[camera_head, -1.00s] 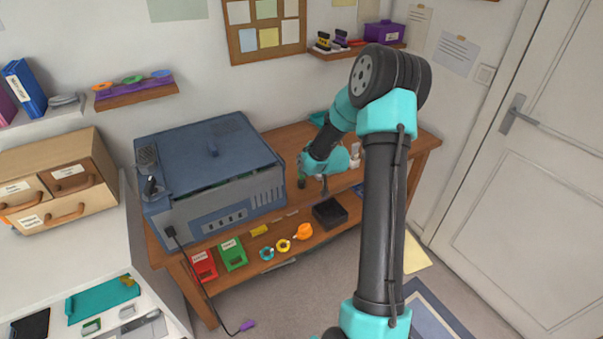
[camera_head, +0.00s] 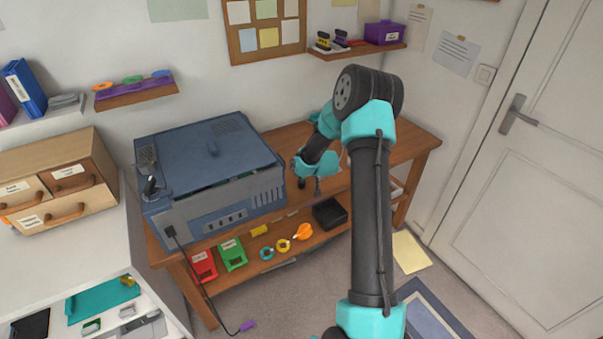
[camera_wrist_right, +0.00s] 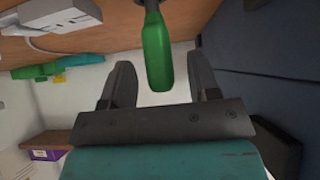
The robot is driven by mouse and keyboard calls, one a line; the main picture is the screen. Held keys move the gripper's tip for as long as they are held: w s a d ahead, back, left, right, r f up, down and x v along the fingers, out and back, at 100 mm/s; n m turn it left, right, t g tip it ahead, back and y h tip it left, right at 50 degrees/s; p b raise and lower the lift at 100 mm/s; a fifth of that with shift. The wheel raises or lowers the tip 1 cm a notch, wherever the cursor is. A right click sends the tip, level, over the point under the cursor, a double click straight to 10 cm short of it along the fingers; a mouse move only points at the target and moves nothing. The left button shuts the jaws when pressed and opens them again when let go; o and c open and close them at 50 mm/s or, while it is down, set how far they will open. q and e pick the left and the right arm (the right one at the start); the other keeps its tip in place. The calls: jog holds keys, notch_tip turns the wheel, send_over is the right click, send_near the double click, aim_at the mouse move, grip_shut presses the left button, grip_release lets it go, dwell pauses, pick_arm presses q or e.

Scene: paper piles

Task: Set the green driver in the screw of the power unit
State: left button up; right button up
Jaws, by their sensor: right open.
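The green driver (camera_wrist_right: 156,52) shows its handle at the top middle of the right wrist view. My right gripper (camera_wrist_right: 163,80) is open, with one finger on each side of the handle and gaps between. In the head view my right gripper (camera_head: 309,185) is low over the bench, just right of the blue power unit (camera_head: 210,155); the driver cannot be made out there. A dark blue side, apparently the power unit's, fills the right of the wrist view. The screw is not visible. My left gripper is out of view.
The wooden bench (camera_head: 408,150) is clear at its right end. A black tray (camera_head: 330,213), red bin (camera_head: 203,265) and green bin (camera_head: 232,254) sit on the lower shelf. A white power strip (camera_wrist_right: 60,14) with a cable lies near the driver in the wrist view.

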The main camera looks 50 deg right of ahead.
jog(key=shift+x, duration=1.25)
jog(key=shift+c, duration=0.3)
jog(key=c, duration=1)
jog(key=shift+o, duration=0.2)
jog(key=shift+r, duration=0.15)
jog(key=shift+r, duration=0.55)
jog(key=shift+s+a+r, duration=0.2)
jog(key=shift+r, duration=0.4)
jog(key=shift+s+a+r, duration=0.15)
jog(key=shift+a+r, duration=0.05)
jog(key=shift+r, duration=0.4)
jog(key=s+a+r, duration=0.1)
jog(key=s+a, duration=0.9)
jog(key=a, duration=0.1)
jog(key=shift+r, duration=0.15)
